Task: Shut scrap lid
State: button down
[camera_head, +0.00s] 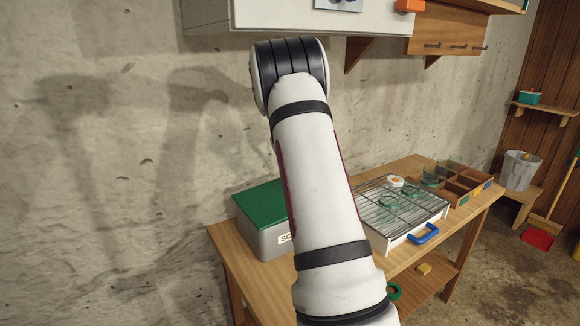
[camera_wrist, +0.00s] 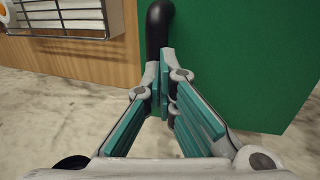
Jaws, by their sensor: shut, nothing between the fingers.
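The scrap box (camera_head: 275,241) is grey with a partly covered label. It stands at the left end of the workbench, behind my arm in the head view. Its green lid (camera_head: 262,208) lies flat across the top of the box, with no gap showing on the visible side. The lid also fills the upper right of the wrist view (camera_wrist: 245,50). A black curved bar, perhaps a handle (camera_wrist: 158,28), shows at the lid's edge. My gripper (camera_wrist: 165,78) is shut and empty, with its tips close to this bar; contact cannot be told. The head view hides my gripper.
A wire rack tray (camera_head: 405,205) with glass jar pieces and a blue handle (camera_head: 425,234) is right of the box. A wooden divided crate (camera_head: 462,184) is beyond it. A white cabinet (camera_head: 285,15) hangs above. A bucket (camera_head: 519,171) stands at the right.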

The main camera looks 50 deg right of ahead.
jog(key=shift+s+d+f, duration=0.1)
jog(key=shift+d+f, duration=0.25)
jog(key=shift+f, duration=0.25)
jog(key=shift+r, duration=0.15)
jog(key=v, duration=0.7)
jog(key=shift+a+r, duration=0.15)
